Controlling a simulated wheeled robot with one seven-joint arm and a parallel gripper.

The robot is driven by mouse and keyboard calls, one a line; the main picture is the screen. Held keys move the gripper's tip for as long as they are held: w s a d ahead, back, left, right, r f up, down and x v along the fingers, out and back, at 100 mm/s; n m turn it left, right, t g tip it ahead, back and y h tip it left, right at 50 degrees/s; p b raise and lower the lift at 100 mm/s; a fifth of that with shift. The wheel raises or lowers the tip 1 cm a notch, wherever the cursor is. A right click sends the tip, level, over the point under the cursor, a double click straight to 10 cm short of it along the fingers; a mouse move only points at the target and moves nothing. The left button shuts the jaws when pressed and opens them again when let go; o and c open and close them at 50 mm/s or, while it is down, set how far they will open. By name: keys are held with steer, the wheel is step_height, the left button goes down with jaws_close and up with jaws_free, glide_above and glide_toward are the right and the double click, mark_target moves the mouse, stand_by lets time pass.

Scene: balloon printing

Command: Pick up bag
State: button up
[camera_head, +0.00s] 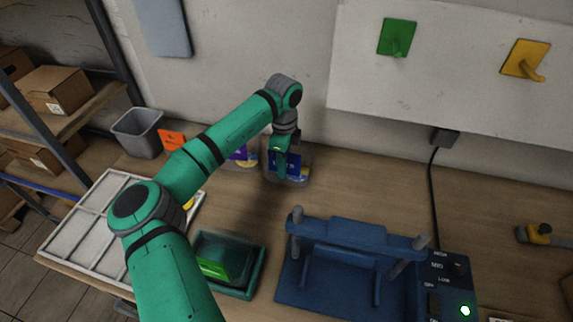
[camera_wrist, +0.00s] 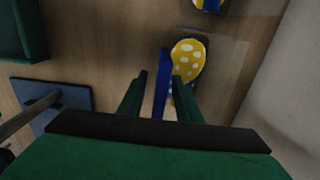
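A clear bag with a blue header card (camera_head: 291,163) stands on the table near the wall. In the wrist view the card (camera_wrist: 161,84) shows nearly edge-on, with a yellow balloon with white dots (camera_wrist: 188,58) beside it. My gripper (camera_head: 279,165) is down at the bag. In the wrist view its two green fingers (camera_wrist: 159,98) are apart, with the blue card between them, nearer the right finger. I cannot tell whether that finger touches the card. My gripper hides part of the bag in the head view.
A purple-card bag (camera_head: 238,154) and an orange card (camera_head: 173,142) stand left of the bag. A grey bin (camera_head: 138,132), a green tray (camera_head: 255,285) and a blue press (camera_head: 350,250) surround the work area. The wall is close behind; table right of the bag is clear.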

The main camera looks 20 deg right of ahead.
jaws_close()
steer(key=shift+d, duration=0.1)
steer(key=shift+s, duration=0.1)
